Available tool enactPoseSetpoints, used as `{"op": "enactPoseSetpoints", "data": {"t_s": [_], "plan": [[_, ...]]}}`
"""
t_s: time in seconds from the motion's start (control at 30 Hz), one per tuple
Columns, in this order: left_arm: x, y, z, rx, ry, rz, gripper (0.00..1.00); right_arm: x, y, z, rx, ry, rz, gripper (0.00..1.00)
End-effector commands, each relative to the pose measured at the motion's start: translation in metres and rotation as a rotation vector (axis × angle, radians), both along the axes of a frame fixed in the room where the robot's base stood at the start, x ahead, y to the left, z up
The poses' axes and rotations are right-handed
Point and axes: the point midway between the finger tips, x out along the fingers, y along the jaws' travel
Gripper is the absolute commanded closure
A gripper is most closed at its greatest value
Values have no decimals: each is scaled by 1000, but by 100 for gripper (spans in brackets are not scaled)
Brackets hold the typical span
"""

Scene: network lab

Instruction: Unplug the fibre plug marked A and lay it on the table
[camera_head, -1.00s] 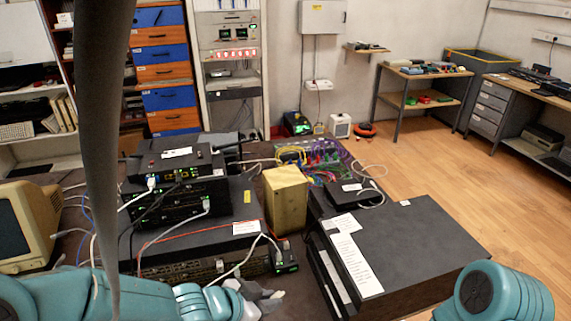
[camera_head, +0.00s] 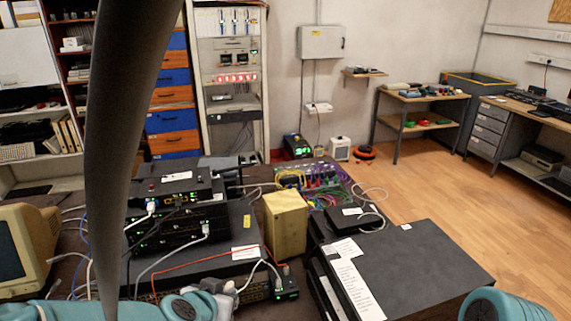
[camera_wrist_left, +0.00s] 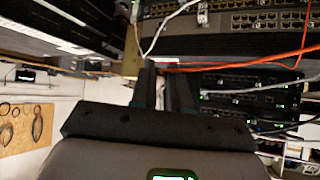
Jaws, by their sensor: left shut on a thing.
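My left gripper (camera_head: 230,290) is at the bottom of the head view, in front of the stacked network gear. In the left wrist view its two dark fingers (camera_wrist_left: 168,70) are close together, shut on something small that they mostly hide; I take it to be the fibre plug. An orange cable (camera_wrist_left: 260,66) runs to the fingertips, and a white cable (camera_wrist_left: 158,36) passes just beyond them. No letter A is readable. A small black box (camera_head: 287,287) with a green light stands right of the gripper. My right gripper is not visible.
Black stacked devices (camera_head: 180,215) with cables stand behind the gripper. A yellow box (camera_head: 285,224) is on the table, with a large black case (camera_head: 415,265) to its right. A beige monitor (camera_head: 22,250) is at the left. Loose cables cross the area.

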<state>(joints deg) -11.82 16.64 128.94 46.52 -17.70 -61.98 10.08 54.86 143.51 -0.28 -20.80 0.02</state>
Motion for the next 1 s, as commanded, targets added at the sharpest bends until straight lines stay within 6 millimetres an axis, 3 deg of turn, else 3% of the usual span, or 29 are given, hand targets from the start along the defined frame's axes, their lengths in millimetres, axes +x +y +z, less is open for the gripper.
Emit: {"op": "enactPoseSetpoints", "data": {"t_s": [0.13,0.27,0.43,0.7,1.0], "plan": [[-2,43,-3,2,3,213,100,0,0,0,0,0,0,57],[-12,65,-16,2,3,286,100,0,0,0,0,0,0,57],[-13,67,-19,2,3,235,100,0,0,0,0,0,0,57],[-47,66,-61,5,6,217,100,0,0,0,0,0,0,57],[-49,64,-63,-2,2,214,100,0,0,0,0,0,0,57]]}}
